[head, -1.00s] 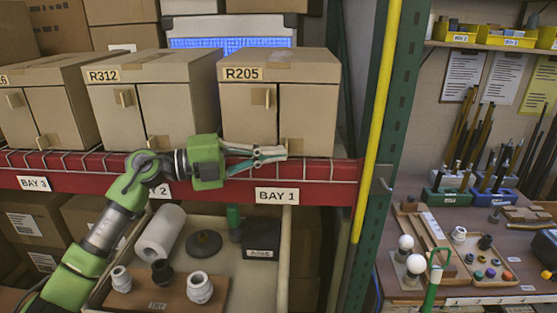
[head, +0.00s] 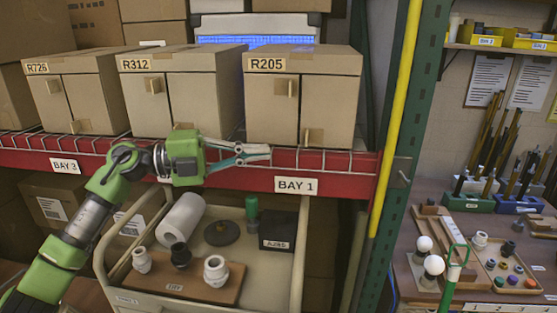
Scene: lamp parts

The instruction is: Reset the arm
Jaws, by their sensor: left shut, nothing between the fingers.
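My left gripper (head: 262,153) shows in the head view, its arm coming in from the lower left. Its fingers are together and empty, pointing right, in front of the red shelf beam (head: 235,179) and just below the cardboard box R205 (head: 271,105). I cannot tell whether the fingertips touch the beam or the box. My right gripper is not in view.
Boxes R312 (head: 146,97) and R726 (head: 57,102) stand left of R205. Below is a cart (head: 287,246) with a white roll (head: 181,221), a dark disc (head: 222,233) and a wooden board (head: 165,284) bearing sockets. A green post (head: 411,125) separates a workbench (head: 466,237) at right.

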